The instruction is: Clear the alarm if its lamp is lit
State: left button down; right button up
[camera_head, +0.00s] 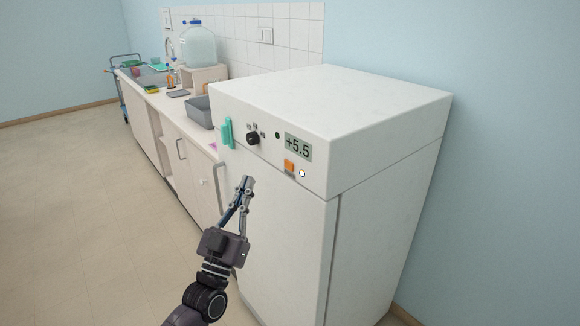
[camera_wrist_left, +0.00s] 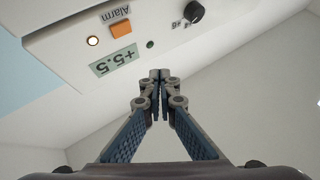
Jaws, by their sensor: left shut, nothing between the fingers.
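The white cabinet (camera_head: 390,110) carries a control panel on its front. On it are an orange alarm button (camera_head: 289,166), a small lamp (camera_head: 302,173) that glows, a display (camera_head: 298,146) reading +5.5 and a black knob (camera_head: 253,139). In the left wrist view the panel appears upside down, with the orange button (camera_wrist_left: 121,29) beside the word "Alarm" and the bright lamp (camera_wrist_left: 93,41). My left gripper (camera_head: 248,181) is shut and empty, in front of the cabinet, below and left of the button and apart from it. Its fingertips (camera_wrist_left: 160,76) show together in the wrist view. My right gripper is not in view.
A counter runs to the left with a grey bin (camera_head: 198,111), a large clear bottle (camera_head: 198,46) and a sink area. The floor (camera_head: 80,220) at left is clear.

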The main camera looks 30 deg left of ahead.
aim_at(289, 166)
pick_arm(q)
jog(key=shift+r, duration=0.2)
jog(key=w+d+b, duration=0.2)
jog(key=w+d, duration=0.1)
jog(key=w, duration=0.5)
jog(key=shift+d, duration=0.15)
jog(key=shift+w, duration=0.2)
dwell(1.5)
jog(key=shift+w+d, duration=0.15)
jog(key=shift+w, duration=0.1)
